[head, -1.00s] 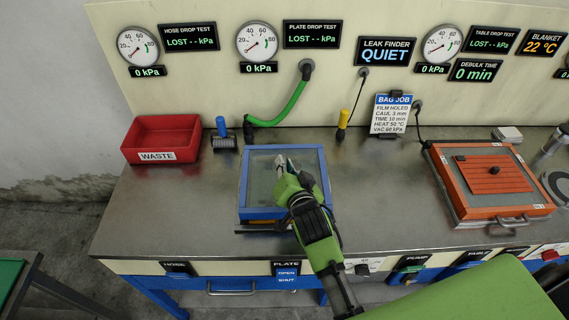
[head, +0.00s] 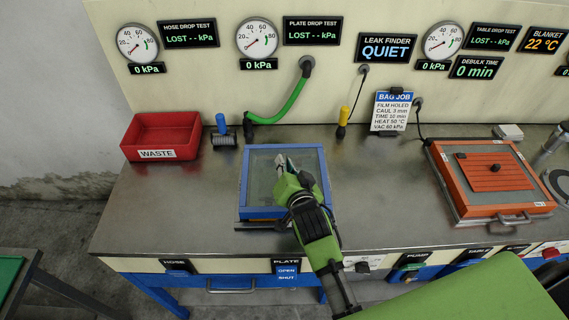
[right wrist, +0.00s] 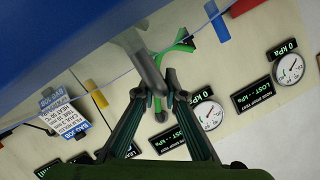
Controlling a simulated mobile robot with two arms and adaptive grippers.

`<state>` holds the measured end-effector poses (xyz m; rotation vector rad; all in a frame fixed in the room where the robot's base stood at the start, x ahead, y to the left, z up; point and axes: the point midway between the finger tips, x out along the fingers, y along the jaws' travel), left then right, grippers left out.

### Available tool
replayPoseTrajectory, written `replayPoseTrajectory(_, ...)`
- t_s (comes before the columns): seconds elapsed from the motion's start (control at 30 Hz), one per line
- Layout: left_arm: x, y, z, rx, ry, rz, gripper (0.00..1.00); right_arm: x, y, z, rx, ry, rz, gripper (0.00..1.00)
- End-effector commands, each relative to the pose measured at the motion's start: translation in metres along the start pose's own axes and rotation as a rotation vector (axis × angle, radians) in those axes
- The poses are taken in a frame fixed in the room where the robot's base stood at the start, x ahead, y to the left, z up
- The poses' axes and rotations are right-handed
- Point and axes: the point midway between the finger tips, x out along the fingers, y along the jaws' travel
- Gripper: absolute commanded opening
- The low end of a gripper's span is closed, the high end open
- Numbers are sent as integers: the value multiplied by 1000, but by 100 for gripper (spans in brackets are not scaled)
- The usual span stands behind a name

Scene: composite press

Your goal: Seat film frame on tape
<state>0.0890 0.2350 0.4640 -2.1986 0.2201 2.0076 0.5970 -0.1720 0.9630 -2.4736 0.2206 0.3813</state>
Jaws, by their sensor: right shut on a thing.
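The blue film frame (head: 246,182) with its clear film lies flat over the plate at the middle of the bench, in the head view. My right gripper (head: 284,165) reaches over it from the front and is shut on a grey grip of the frame (right wrist: 150,65). In the right wrist view the fingers (right wrist: 161,88) meet at this grey part, and the blue frame (right wrist: 60,30) fills the upper left. The tape under the frame is hidden. I cannot tell whether the frame touches it all round. My left gripper is not in view.
A red waste bin (head: 130,141) and a blue-handled roller (head: 223,133) stand to the left. A green hose (head: 288,107) runs behind the frame. An orange heated lid (head: 452,180) is at the right. Bare bench lies on both sides of the frame.

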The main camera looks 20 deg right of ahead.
Motion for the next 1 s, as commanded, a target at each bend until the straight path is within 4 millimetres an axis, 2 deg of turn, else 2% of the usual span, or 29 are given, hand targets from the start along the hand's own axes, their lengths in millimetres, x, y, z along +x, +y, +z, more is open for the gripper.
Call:
replayPoseTrajectory(0.37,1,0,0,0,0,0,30,1,0,0,1,4,-3,0)
replayPoseTrajectory(0.4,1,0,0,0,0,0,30,1,0,0,1,4,-3,13)
replayPoseTrajectory(0.47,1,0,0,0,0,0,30,1,0,0,1,4,-3,28)
replayPoseTrajectory(0.5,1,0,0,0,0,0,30,1,0,1,1,3,-3,30)
replayPoseTrajectory(0.8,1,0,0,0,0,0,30,1,2,3,0,-3,2,30)
replayPoseTrajectory(1.0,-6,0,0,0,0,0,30,-4,-6,-9,-2,0,0,30)
